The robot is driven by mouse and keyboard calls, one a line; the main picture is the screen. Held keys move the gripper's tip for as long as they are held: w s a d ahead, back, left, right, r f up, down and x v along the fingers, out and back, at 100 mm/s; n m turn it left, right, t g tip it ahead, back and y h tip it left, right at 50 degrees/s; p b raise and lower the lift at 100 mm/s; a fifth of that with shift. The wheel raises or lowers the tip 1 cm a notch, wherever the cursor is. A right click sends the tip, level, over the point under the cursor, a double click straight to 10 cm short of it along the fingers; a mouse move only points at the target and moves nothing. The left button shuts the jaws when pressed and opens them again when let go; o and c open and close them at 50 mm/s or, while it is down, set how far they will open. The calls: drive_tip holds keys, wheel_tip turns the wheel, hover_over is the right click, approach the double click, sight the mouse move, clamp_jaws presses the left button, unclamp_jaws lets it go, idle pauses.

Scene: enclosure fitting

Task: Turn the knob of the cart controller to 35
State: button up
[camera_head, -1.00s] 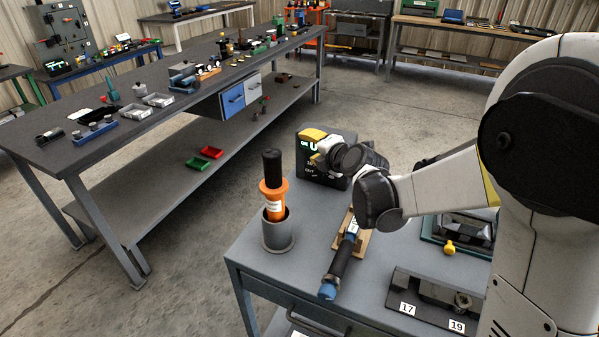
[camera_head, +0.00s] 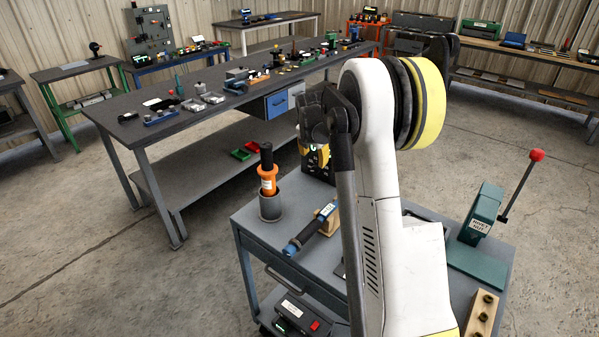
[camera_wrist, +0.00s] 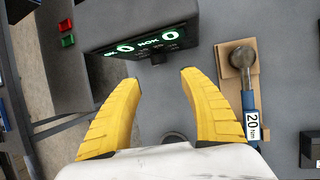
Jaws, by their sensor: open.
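The cart controller is a dark box (camera_wrist: 150,22) on the grey cart; its green display shows OK 0 and NOK 0 in the wrist view. In the head view the controller (camera_head: 318,172) is mostly hidden behind my arm. A small dark part sits below the display in the wrist view; I cannot tell whether it is the knob, and no dial reading is legible. My gripper (camera_wrist: 160,77) has two yellow fingers, spread apart with nothing between them. Its fingertips point toward the controller's display side, apparently short of it. My arm hides much of the gripper in the head view.
A blue-handled torque wrench (camera_wrist: 251,115) marked 20 rests on a wooden holder right of my gripper. An orange tool (camera_head: 267,178) stands in a grey cup (camera_head: 270,207). A green press (camera_head: 482,218) with a red-knobbed lever is at the cart's right. A long workbench (camera_head: 150,108) stands behind.

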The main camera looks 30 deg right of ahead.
sight(314, 170)
drive_tip(key=b+x, duration=0.3)
drive_tip(key=x, duration=0.7)
drive_tip(key=shift+w, duration=0.1)
drive_tip(key=shift+c, duration=0.3)
clamp_jaws()
